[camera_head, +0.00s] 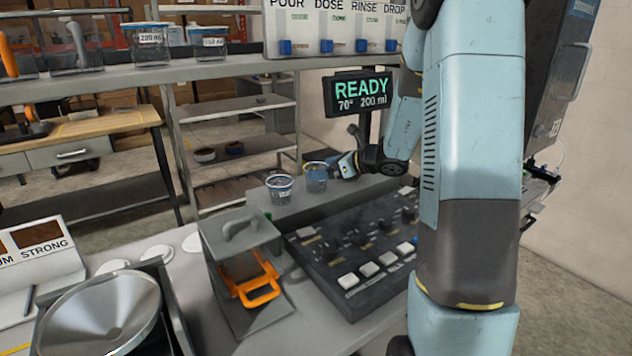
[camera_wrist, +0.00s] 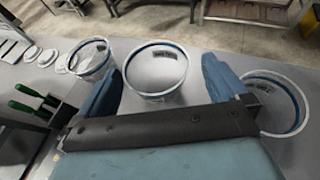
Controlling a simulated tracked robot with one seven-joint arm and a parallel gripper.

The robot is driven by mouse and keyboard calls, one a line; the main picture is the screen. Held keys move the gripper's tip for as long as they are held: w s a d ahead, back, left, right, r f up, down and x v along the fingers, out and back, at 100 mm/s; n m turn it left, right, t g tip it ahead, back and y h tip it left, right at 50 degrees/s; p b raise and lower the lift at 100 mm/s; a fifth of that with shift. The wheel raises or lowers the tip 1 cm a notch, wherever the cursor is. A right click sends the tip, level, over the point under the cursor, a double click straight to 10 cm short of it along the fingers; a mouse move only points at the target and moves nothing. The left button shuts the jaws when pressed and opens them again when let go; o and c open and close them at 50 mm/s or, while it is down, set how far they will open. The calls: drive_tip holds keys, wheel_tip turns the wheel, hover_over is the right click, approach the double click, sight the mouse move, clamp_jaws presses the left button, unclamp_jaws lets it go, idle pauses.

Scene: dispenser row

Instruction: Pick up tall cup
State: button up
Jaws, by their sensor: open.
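Three clear cups with blue bands stand in a row in the wrist view: a left cup (camera_wrist: 90,60), a middle cup (camera_wrist: 157,72) and a right cup (camera_wrist: 278,108). I cannot tell for sure which is the tall cup; their labels are too small to read. My gripper (camera_wrist: 161,68) is open, its blue fingers on either side of the middle cup's near part, with no clear grip on it. The third cup is hidden there.
The cups stand on a grey ledge (camera_head: 330,205) behind a black button panel (camera_head: 355,255). A grey box with an orange handle (camera_head: 258,283) and a metal funnel (camera_head: 102,315) are in front. More labelled cups (camera_head: 150,42) stand on the upper shelf.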

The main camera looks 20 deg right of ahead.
sight(308, 169)
drive_tip(key=x, duration=0.4)
drive_tip(key=shift+w+a, duration=0.15)
drive_tip(key=shift+a, duration=0.25)
drive_tip(key=shift+c, duration=0.5)
drive_tip(key=c, duration=0.9)
drive_tip(key=shift+r, duration=0.1)
